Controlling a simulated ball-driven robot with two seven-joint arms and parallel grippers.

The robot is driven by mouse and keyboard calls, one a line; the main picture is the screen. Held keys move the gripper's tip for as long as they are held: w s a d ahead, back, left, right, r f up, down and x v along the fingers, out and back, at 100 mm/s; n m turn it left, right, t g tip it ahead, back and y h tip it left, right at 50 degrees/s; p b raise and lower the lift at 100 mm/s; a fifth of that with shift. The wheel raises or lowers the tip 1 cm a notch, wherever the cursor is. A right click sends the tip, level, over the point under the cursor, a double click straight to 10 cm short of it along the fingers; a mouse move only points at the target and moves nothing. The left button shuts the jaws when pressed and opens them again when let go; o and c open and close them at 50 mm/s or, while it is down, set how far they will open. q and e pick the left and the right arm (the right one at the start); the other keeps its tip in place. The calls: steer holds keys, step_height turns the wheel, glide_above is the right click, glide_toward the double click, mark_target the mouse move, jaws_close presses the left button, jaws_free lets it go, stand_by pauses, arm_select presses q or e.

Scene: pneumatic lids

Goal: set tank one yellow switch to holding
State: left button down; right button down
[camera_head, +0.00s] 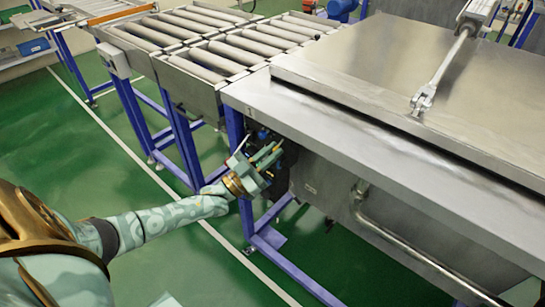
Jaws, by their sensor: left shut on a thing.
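My left arm reaches in from the left to the near corner of a steel tank (330,190) on a blue frame. My left gripper (272,158) is at a dark fitting (284,170) under the tank's top edge. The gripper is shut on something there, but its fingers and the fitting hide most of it. A small blue part (263,135) shows just above the fingers. I cannot make out the yellow switch or its position. My right gripper is not in view.
A roller conveyor (205,45) on blue legs adjoins the tank at the upper left. A metal lid (400,55) with a pneumatic rod (455,60) covers the tank. A pipe (410,255) runs along the tank's side. Green floor (140,180) is clear at the left.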

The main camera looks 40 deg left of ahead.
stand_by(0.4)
arm_select(q)
steer(key=c, duration=1.5)
jaws_free()
steer(key=v, duration=1.6)
steer(key=shift+a+f, duration=0.1)
steer(key=shift+f, duration=0.2)
